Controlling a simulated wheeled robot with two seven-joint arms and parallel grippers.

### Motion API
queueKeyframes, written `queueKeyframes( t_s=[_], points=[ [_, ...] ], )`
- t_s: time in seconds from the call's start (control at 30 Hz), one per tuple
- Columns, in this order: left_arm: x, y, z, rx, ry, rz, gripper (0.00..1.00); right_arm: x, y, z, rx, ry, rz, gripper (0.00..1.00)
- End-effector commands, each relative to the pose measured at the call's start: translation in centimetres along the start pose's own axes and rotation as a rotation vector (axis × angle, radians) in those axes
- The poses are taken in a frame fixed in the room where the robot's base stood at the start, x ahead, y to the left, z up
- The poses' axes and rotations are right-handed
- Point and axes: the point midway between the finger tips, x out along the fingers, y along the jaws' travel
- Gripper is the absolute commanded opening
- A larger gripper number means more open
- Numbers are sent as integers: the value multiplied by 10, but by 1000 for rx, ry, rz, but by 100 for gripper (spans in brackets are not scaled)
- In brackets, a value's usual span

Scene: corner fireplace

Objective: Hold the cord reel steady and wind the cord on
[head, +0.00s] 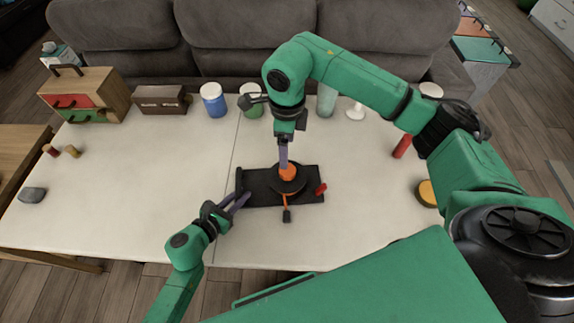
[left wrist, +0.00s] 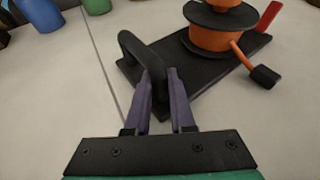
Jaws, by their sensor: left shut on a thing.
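The cord reel (head: 287,184), with black discs and an orange core, stands on a black base plate (head: 262,198) on the table. The orange drum (left wrist: 217,38) shows in the left wrist view. My left gripper (head: 240,201) is shut on the black arched handle (left wrist: 143,50) at the plate's left end. My right gripper (head: 284,162) points down at the orange top of the reel. Its fingers show edge-on, so its opening is unclear.
A red peg (head: 321,188) stands at the plate's right. Blue (head: 214,102) and green (head: 251,108) jars line the back, beside a small brown chest (head: 160,100). A red cylinder (head: 402,147) and a yellow-topped round (head: 427,193) are at right. The table's left middle is clear.

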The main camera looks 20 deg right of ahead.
Motion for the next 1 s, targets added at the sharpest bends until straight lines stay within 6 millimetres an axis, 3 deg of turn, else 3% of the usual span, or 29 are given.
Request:
queueKeyframes(
  t_s=[0.3, 0.43, 0.67, 0.7, 0.9, 0.93, 1.0],
  points=[
    [0, 0, 1, 0, -1, 0, 0, 78, 1, 0, -2, 2, 3, 87],
    [0, 0, 1, 0, -1, 0, 0, 92, 0, 0, -2, 0, 2, 87],
    [0, 0, 1, 0, -1, 0, 0, 95, 0, 0, -3, 0, 0, 87],
    [0, 0, 1, 0, -1, 0, 0, 95, 0, 0, -3, 0, 0, 83],
    [0, 0, 1, 0, -1, 0, 0, 94, 0, 0, -3, 0, 0, 7],
    [0, 0, 1, 0, -1, 0, 0, 94, 0, 0, -3, 0, 0, 1],
    [0, 0, 1, 0, -1, 0, 0, 94, 0, 0, -2, 0, 0, 1]
  ],
)
